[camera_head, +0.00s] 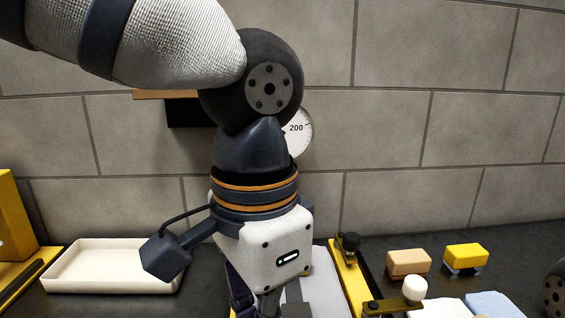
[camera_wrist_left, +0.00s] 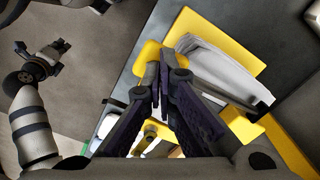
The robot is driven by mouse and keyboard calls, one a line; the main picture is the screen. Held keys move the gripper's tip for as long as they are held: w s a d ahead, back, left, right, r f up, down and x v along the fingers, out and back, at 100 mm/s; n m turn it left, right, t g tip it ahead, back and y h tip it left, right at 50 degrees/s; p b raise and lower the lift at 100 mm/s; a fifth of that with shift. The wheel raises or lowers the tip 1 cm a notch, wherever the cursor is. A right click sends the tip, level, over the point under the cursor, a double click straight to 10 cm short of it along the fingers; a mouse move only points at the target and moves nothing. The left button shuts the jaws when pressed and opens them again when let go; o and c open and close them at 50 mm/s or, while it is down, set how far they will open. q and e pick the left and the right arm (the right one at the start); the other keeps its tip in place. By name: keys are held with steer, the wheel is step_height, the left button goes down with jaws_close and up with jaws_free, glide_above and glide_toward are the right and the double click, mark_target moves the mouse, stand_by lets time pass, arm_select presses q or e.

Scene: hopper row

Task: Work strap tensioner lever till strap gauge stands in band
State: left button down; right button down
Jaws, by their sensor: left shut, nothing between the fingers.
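A round white gauge (camera_head: 300,131) marked 200 hangs on the wall, partly hidden behind my left arm; its needle and band do not show. My left gripper (camera_wrist_left: 162,62) is shut and empty, pointing down at the worktop; in the head view its fingers are mostly cut off by the lower edge. In the left wrist view a rounded yellow part (camera_wrist_left: 147,56), possibly the lever, shows beside the fingertips; I cannot tell whether they touch. A pale grey, strap-like piece (camera_wrist_left: 205,60) lies over a yellow plate (camera_wrist_left: 238,63). My right gripper (camera_wrist_left: 48,60) appears small and unclear at upper left.
A cream tray (camera_head: 110,284) and a yellow block (camera_head: 14,222) stand at left. A yellow rail (camera_head: 350,279), a bracket with a white knob (camera_head: 413,286), an orange block (camera_head: 408,262) and a yellow block (camera_head: 466,256) stand at right. Dark worktop shows between them.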

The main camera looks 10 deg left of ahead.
arm_select(q)
steer(key=shift+w+r, duration=0.15)
steer(key=shift+r, duration=0.65)
steer(key=shift+w+a+r, duration=0.1)
steer(key=shift+w+r, duration=0.15)
steer(key=shift+r, duration=0.55)
steer(key=shift+w+a+r, duration=0.1)
steer(key=shift+w+r, duration=0.15)
steer(key=shift+r, duration=1.15)
steer(key=shift+s+d+f, duration=0.1)
steer(key=shift+s+f, duration=0.3)
steer(key=shift+f, duration=0.4)
steer(key=shift+s+d+f, duration=0.1)
steer(key=shift+s+f, duration=0.3)
steer(key=shift+f, duration=0.4)
